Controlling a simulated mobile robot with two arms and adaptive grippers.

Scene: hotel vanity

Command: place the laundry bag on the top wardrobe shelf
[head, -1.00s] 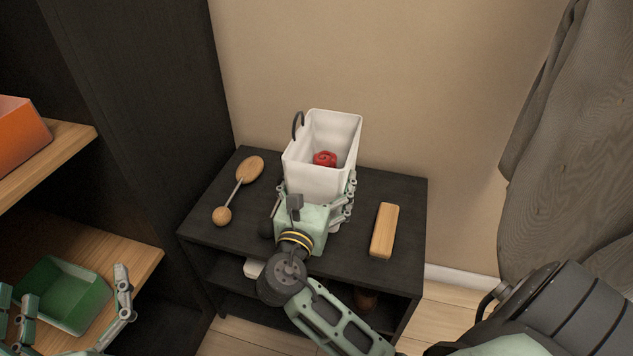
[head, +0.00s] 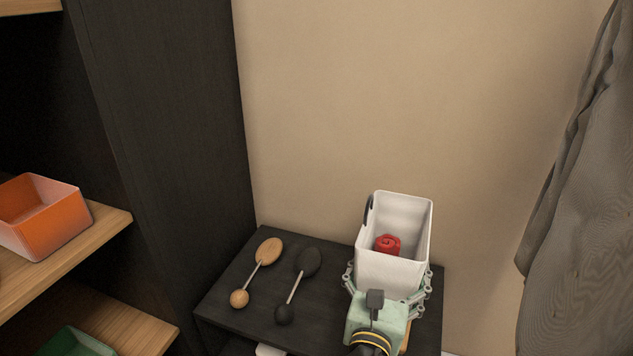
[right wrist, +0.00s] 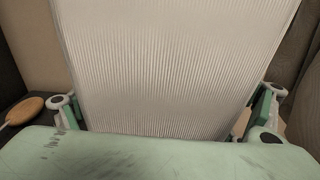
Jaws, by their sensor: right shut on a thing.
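The laundry bag (head: 392,268) is a white, open-topped, box-like holder with a dark handle at its left rim and a red item (head: 387,244) inside. My right gripper (head: 388,290) is shut on it, a finger along each side. It is upright over the right part of the black table; a gap beneath it cannot be seen. In the right wrist view its ribbed white side (right wrist: 170,70) fills the middle between the fingers (right wrist: 165,115). The wardrobe stands at the left; its highest visible shelf (head: 28,6) shows only an edge. My left gripper is out of view.
An orange bin (head: 45,218) sits on the middle shelf (head: 105,225), a green bin (head: 75,343) on the lower one. Two spoon-like objects, wooden (head: 268,250) and black (head: 307,262), lie on the table (head: 235,300). A dark wardrobe panel (head: 160,130) and a grey curtain (head: 580,210) flank the wall.

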